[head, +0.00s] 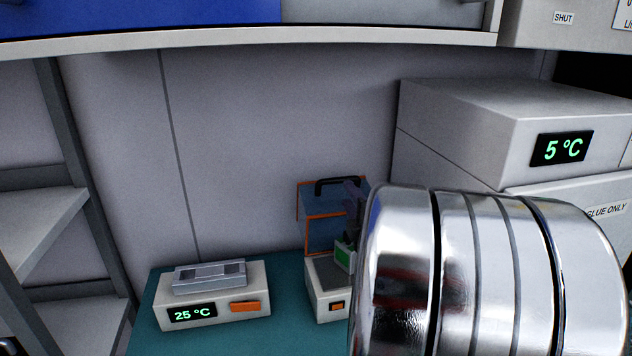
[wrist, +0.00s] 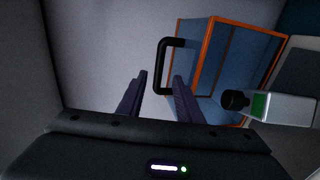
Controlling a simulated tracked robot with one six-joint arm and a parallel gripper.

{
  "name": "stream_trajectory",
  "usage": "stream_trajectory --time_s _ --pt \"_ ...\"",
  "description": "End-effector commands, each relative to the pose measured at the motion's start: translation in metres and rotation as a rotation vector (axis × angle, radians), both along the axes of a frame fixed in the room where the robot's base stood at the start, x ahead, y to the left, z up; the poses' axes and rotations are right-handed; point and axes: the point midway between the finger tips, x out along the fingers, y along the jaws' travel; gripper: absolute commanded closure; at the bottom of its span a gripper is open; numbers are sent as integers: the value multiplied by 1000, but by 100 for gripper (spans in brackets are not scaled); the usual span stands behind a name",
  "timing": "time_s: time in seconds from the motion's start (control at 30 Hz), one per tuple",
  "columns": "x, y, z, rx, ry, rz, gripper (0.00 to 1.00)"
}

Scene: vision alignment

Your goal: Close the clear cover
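The clear cover (head: 322,232) is a blue-tinted see-through box with orange edges, standing raised at the back of a small white device (head: 330,303). Its black handle (head: 335,182) is at the top. In the wrist view, the cover (wrist: 222,62) fills the upper right, with the handle (wrist: 163,68) on its left side. My gripper (wrist: 159,82) is open, and the handle's bar appears between its fingertips in the picture. I cannot tell whether they touch it. In the head view, my arm hides much of the device's right side.
A white unit reading 25 °C (head: 212,310) with an orange button sits left on the teal mat (head: 150,300). A large box reading 5 °C (head: 480,125) stands at right. A shelf (head: 250,45) overhangs above. A green-and-grey part (wrist: 275,106) is right of my fingers.

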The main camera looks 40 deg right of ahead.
Motion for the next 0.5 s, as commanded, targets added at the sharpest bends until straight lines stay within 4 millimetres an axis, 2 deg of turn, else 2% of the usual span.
stream_trajectory --time_s 0.5 --pt "65 -34 2 0 1 2 68"
